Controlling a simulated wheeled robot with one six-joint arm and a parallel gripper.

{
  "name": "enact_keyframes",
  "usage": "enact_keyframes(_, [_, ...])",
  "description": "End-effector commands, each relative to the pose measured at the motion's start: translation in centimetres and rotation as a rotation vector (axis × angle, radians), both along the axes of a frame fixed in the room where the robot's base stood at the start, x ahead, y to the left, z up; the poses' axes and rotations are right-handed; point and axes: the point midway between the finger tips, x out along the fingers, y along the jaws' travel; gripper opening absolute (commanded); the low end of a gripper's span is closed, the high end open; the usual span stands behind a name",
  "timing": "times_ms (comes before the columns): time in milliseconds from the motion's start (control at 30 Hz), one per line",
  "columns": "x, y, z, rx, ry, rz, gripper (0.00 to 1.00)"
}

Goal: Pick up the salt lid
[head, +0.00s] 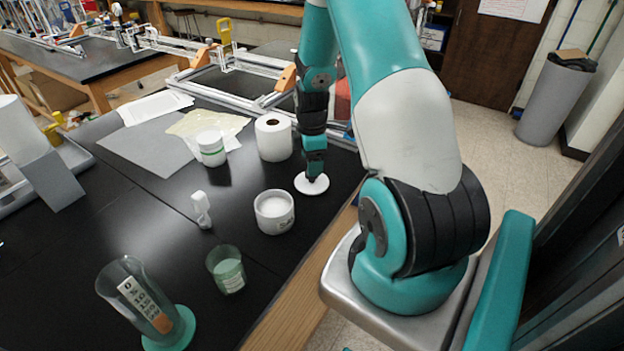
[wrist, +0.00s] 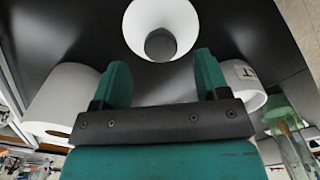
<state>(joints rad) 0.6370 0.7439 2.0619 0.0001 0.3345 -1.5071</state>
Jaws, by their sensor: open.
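The salt lid (head: 304,187) is a round white disc lying flat on the black table, beside the open white salt jar (head: 274,220). The knob lies just beyond the fingertips, roughly centred. Whether the fingers touch the lid cannot be told.
A white paper roll (head: 273,139) stands behind the lid. The wooden table edge (head: 300,290) is close on the right.

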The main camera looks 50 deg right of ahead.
Motion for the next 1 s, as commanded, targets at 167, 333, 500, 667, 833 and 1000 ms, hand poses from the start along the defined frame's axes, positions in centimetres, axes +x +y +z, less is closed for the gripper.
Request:
enact_keyframes(167, [-0.2,0.1,-2.2,0.004,0.005,0.000,0.68])
enact_keyframes(333, [-0.1,0.0,-4.1,0.001,0.002,0.000,0.68])
enact_keyframes(500, [0.0,0.0,-4.5,0.000,0.000,0.000,0.68])
enact_keyframes(667, [-0.1,0.0,-4.5,0.001,0.001,0.000,0.54])
enact_keyframes(833, [-0.1,0.0,-4.5,0.001,0.001,0.000,0.16])
enact_keyframes(1000, [-0.1,0.0,-4.4,0.001,0.001,0.000,0.16])
